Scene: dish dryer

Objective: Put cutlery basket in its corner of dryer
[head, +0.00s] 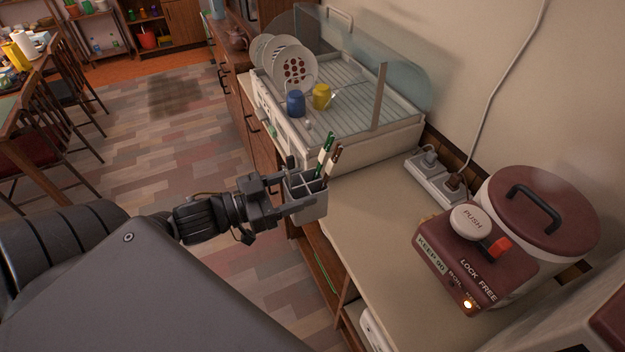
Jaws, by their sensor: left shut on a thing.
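The cutlery basket (308,204) is a small grey divided box with green- and brown-handled cutlery (326,158) standing in it. My left gripper (287,194) comes from the left and is shut on the basket's left side. The basket is near the counter's front edge; I cannot tell whether it touches the counter. The dish dryer (350,118) stands beyond it, a white rack with a clear cover. Plates (291,68) stand at its back left, and a blue cup (296,103) and a yellow cup (321,96) sit on the rack. My right gripper is not in view.
A red and white water boiler (540,215) stands on the counter at the right. The counter (362,212) between boiler and dryer is clear. Chairs (72,82) stand far left.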

